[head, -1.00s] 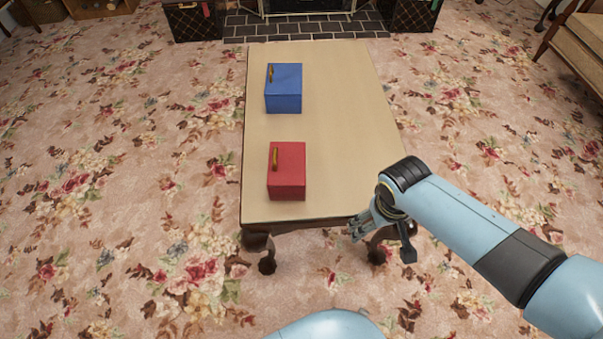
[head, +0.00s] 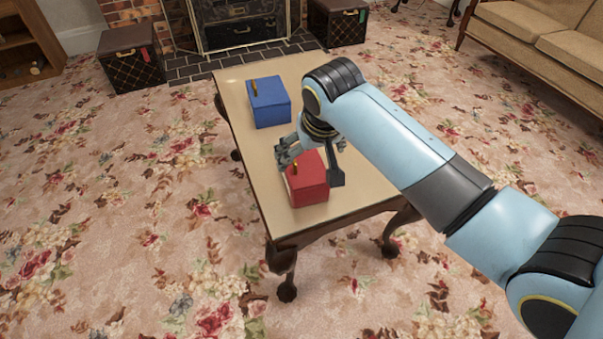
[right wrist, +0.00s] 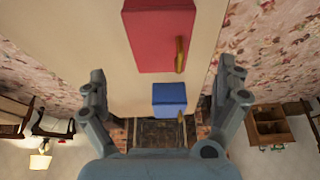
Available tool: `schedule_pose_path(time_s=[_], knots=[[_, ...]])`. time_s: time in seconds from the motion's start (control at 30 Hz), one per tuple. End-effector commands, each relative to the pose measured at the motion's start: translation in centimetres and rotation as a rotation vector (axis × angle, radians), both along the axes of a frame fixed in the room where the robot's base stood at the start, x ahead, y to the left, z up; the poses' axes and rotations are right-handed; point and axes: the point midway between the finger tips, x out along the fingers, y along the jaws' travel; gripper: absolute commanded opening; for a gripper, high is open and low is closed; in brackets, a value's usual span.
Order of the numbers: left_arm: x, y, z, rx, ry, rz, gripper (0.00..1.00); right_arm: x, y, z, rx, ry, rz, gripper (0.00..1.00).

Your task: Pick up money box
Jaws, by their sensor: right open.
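A red box (head: 308,180) with a gold piece on top stands at the near end of the table. A blue box (head: 269,105) with a similar gold piece stands farther back. I cannot tell which one is called the money box. My right gripper (head: 291,153) is open and empty at the far edge of the red box, hiding part of it. In the right wrist view, the red box (right wrist: 156,38) is at the top between the open fingers (right wrist: 163,72), and the blue box (right wrist: 173,96) is below it. I see no contact. My left gripper is out of view.
The boxes stand on a tan table (head: 262,165) with dark carved legs. Its right side lies under my right arm. A fireplace (head: 240,25) and two dark trunks (head: 132,62) are behind, and a sofa (head: 540,40) is at back right. Patterned carpet surrounds the table.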

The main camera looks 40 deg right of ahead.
Motion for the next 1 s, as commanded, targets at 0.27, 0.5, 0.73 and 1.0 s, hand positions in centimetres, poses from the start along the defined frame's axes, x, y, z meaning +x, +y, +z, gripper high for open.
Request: schedule_pose_path(time_s=[0.27,0.5,0.73,1.0], knots=[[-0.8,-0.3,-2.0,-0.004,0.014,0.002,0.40,1.6,-0.5,-4.4,0.001,0.003,0.000,1.00],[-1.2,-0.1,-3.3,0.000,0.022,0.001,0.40,2.6,-0.9,-6.5,0.001,0.003,0.000,1.00],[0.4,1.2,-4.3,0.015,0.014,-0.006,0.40,3.9,-1.5,-9.3,0.001,0.003,0.000,1.00],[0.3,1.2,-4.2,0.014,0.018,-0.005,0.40,4.1,-1.5,-9.3,0.001,0.000,0.000,1.00]])
